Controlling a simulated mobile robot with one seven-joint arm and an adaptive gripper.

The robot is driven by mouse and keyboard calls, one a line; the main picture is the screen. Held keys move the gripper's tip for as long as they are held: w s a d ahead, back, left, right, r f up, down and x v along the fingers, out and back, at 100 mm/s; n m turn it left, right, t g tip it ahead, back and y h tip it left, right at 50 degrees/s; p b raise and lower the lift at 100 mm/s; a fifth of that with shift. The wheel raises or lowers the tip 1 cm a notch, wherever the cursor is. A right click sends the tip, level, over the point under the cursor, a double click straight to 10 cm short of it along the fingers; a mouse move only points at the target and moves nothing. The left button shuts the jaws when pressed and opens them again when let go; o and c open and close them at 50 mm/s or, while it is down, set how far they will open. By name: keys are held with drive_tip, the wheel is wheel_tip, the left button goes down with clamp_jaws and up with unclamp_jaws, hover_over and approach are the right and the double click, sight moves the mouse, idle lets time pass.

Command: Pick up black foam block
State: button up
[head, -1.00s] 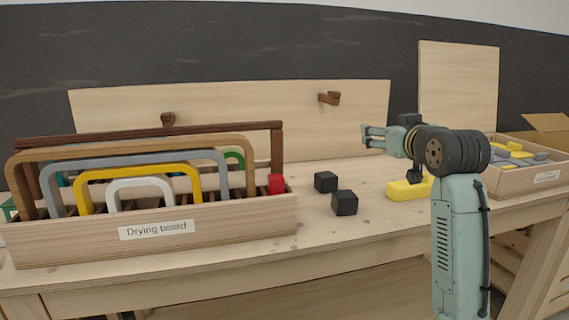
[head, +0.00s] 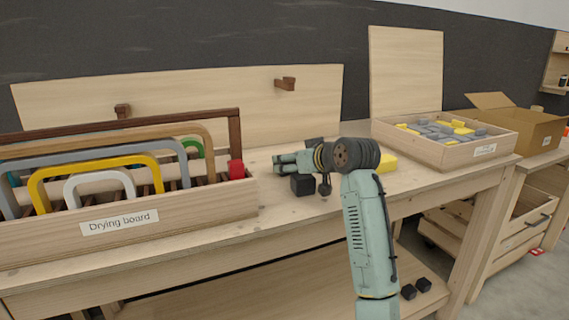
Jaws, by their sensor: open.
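A black foam block (head: 302,185) sits on the workbench top, just below my gripper in the head view and partly overlapped by my wrist. My gripper (head: 280,163) points left over the bench, open, with nothing visible held in its fingers. A second black block from the earlier frame is not visible now; my gripper covers about that spot. I cannot tell whether the fingers touch either block. Two more small black blocks (head: 408,292) (head: 424,284) show low at the right, below the bench top.
A wooden drying rack (head: 215,205) with coloured arches and a red block (head: 236,170) stands left of my gripper. A yellow block (head: 388,163) is partly behind my arm. A wooden tray (head: 460,158) of grey and yellow blocks and a cardboard box (head: 535,130) stand right.

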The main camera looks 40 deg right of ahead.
drive_tip(key=shift+x, duration=0.8)
drive_tip(key=shift+c, duration=0.4)
drive_tip(key=c, duration=0.8)
drive_tip(key=shift+o, duration=0.2)
